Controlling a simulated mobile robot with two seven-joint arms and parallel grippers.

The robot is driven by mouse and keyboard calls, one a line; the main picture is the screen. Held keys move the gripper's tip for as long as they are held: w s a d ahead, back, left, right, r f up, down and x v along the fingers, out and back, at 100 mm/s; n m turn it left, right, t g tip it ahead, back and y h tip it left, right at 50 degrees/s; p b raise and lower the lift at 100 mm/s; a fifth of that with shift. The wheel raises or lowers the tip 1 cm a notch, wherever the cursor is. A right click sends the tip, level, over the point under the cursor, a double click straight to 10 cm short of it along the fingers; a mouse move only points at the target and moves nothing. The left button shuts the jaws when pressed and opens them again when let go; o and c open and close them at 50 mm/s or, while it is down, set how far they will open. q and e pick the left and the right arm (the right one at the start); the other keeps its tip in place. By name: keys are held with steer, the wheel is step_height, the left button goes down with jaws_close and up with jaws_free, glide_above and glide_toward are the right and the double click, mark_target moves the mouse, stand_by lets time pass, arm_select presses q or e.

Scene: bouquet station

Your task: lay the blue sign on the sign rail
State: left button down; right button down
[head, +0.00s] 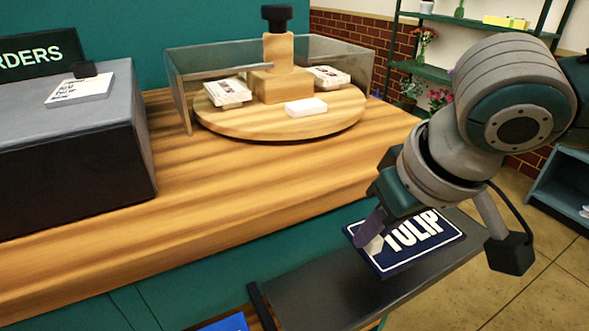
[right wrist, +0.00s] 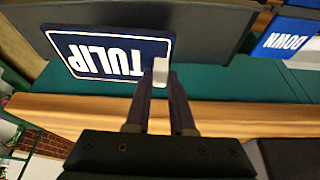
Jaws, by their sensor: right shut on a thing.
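The blue sign (head: 418,240) is a dark navy board with a white border and the word TULIP. My right gripper (head: 374,228) is shut on its left end, at a small pale tab. In the right wrist view the sign (right wrist: 108,55) appears upside down, with the gripper fingers (right wrist: 161,85) at the tab. The sign rail (head: 325,290) is a long dark grey ledge along the counter's front. The sign is over the rail's right part, roughly flat; I cannot tell whether it touches. The rail (right wrist: 215,22) also lies behind the sign in the wrist view. My left gripper is not in view.
The wooden counter (head: 230,215) carries a round turntable (head: 290,125) with several white packets and a grey box (head: 70,145).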

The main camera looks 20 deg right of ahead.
mark_target(378, 249)
step_height(378, 249, down, 2)
steer(key=shift+f+b, duration=0.15)
steer(key=shift+b, duration=0.95)
steer(key=shift+f+b, duration=0.65)
steer(key=shift+f, duration=0.7)
steer(key=c, duration=0.7)
jaws_free()
steer(key=shift+r, duration=0.1)
